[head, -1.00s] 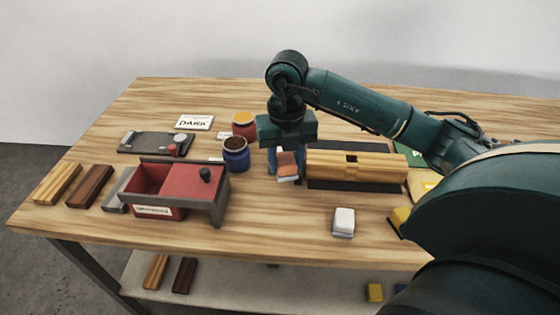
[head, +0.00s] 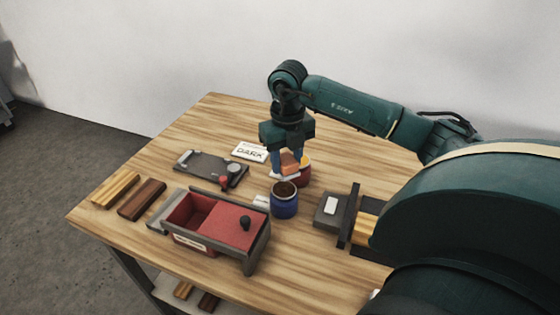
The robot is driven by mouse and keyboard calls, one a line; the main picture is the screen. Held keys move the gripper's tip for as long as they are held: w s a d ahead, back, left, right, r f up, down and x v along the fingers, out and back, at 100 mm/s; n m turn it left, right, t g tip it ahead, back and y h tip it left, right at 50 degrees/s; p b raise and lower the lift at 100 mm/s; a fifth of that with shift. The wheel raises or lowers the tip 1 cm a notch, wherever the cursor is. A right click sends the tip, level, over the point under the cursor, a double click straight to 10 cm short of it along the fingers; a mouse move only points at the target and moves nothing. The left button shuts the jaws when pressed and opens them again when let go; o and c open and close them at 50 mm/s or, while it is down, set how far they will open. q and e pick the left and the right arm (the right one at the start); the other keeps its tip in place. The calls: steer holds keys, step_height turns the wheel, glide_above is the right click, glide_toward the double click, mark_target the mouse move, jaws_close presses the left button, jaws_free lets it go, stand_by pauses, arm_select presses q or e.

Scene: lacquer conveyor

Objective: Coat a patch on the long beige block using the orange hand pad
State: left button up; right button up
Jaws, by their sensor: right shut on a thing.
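My right gripper (head: 290,158) is shut on the orange hand pad (head: 291,164), which has a pale underside. It holds the pad above and just behind the blue jar (head: 285,205), in front of the red jar (head: 305,177). The blue jar is open with dark brown contents. The long beige block (head: 366,226) shows only its left end at the right, in a dark holder (head: 350,220); my right arm hides the rest. My left gripper is not in view.
A red-lined box (head: 186,208) with a red lid stands at the front left. A dark tray (head: 200,167) and a "DARK" card (head: 250,153) lie behind it. Yellow (head: 117,189) and brown (head: 141,200) bars lie at far left. Clear tabletop lies at the back.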

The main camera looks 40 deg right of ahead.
mark_target(284, 172)
steer(key=shift+w+r, duration=0.1)
steer(key=shift+w, duration=0.25)
steer(key=shift+f+b, duration=0.5)
steer(key=shift+f, duration=0.15)
step_height(284, 172, down, 4)
steer(key=b, duration=0.2)
steer(key=shift+r+b, duration=0.2)
steer(key=shift+b, duration=0.1)
steer(key=shift+f, duration=0.3)
steer(key=shift+f+b, duration=0.25)
steer(key=shift+b, duration=0.1)
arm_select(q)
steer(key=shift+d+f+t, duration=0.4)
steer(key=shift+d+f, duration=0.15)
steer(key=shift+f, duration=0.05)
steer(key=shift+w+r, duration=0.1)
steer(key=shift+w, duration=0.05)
